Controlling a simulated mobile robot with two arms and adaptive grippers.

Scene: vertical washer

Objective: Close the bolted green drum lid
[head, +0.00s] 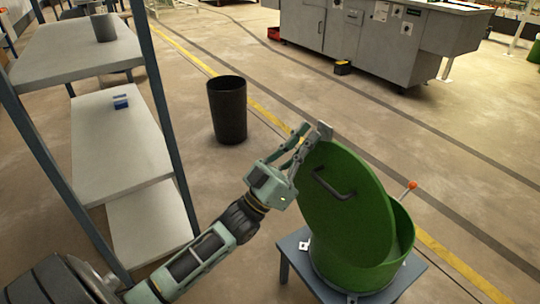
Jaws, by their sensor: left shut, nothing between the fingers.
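The green drum (375,270) stands on a small blue-grey table (290,248) at the lower right of the head view. Its round green lid (345,200) stands raised and tilted at the left side of the drum, with a dark handle on its face. A lever with an orange knob (411,185) sticks up at the drum's right rim. My left gripper (322,132) is shut and empty at the lid's upper left edge. It seems to touch the edge, but I cannot tell for sure. My right gripper is not in view.
A metal shelf rack (120,150) stands at the left. A black bin (227,108) stands on the floor behind my left gripper. A grey cabinet bench (370,40) is at the back. The floor to the right of the drum is clear.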

